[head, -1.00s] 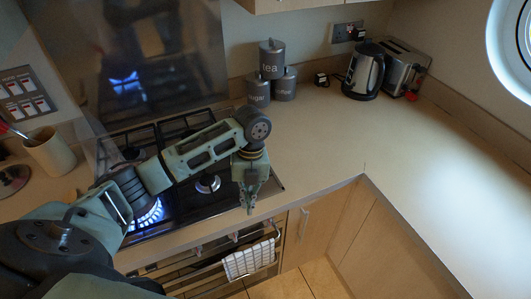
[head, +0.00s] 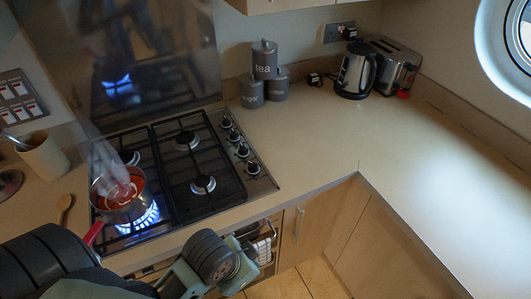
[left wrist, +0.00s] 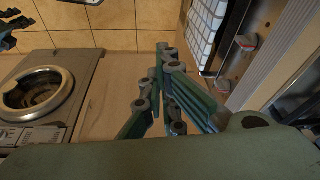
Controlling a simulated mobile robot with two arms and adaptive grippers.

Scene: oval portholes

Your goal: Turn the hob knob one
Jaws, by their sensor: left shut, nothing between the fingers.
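The gas hob (head: 215,200) is in the head view. Several dark hob knobs (head: 242,151) stand in a row along its right side; I see no readable numbers on them. The left wrist view shows grey knobs (left wrist: 247,43) with red marks on the front panel. My left gripper (left wrist: 170,95) is shut and empty in the left wrist view, apart from these knobs and in front of the cupboards. In the head view my left arm comes in low at the left, and its fingertips cannot be made out. A dark green part at the wrist view's top left may be my right gripper (left wrist: 14,25).
A towel (left wrist: 202,30) hangs on the oven rail. Canisters (head: 264,60), a kettle (head: 356,70) and a toaster (head: 396,62) stand behind. The right worktop (head: 330,130) is clear.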

